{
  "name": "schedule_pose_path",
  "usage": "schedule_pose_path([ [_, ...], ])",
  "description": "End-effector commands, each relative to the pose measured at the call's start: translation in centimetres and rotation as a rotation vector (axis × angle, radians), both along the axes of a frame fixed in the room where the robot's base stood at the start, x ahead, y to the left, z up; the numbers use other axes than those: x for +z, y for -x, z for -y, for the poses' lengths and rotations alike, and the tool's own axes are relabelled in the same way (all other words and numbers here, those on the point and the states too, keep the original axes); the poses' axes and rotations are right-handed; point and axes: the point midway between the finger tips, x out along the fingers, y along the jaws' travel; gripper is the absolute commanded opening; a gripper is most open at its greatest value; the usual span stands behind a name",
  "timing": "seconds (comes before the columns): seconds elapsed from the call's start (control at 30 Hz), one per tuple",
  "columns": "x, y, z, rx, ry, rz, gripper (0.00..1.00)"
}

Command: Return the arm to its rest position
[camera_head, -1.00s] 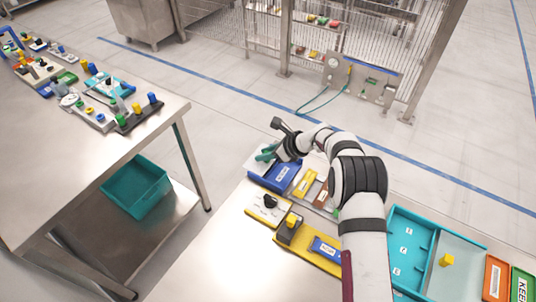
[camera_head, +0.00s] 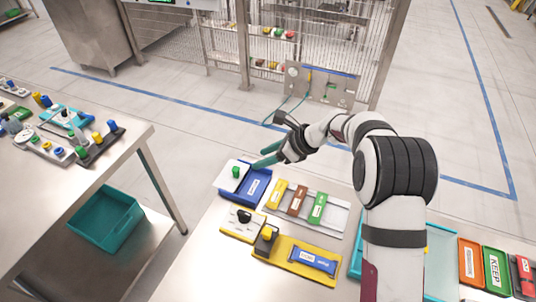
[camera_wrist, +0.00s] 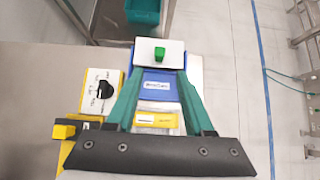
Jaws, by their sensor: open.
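My gripper (camera_head: 264,156) has two green fingers and is open, with nothing between them. In the head view it hangs above the far left end of the workbench, over the blue tray (camera_head: 252,186) and the white plate with a green knob (camera_head: 236,172). In the wrist view the two fingers (camera_wrist: 159,95) spread apart, and the blue tray (camera_wrist: 160,88), the green knob (camera_wrist: 159,53) and a yellow block (camera_wrist: 155,121) show below and beyond them. My arm reaches in from the right and hides part of the teal tray (camera_head: 441,256).
A black-knobbed yellow plate (camera_head: 242,224) and a yellow tray (camera_head: 297,262) lie on the near bench. Orange (camera_head: 472,262) and green KEEP bins (camera_head: 497,270) stand at right. Another table (camera_head: 75,200) with several parts is at left. A wire fence stands behind; floor lies between.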

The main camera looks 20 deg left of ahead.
Motion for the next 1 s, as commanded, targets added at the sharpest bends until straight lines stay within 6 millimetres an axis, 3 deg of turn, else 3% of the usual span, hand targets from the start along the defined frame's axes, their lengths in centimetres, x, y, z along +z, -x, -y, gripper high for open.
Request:
schedule_pose_path([
  [0.17,1.2,0.0,1.2,0.000,0.000,0.000,0.53],
  [0.57,1.2,0.0,1.2,0.001,0.000,0.000,0.53],
  [0.67,2.6,0.8,2.5,0.037,0.019,0.037,0.53],
  [0.77,6.8,4.5,7.2,0.181,0.098,0.161,0.53],
  [0.83,9.7,9.3,12.1,0.333,0.187,0.270,0.53],
  [0.9,11.3,14.8,16.7,0.493,0.282,0.359,0.53],
  [1.0,11.4,22.5,22.1,0.701,0.403,0.440,0.53],
])
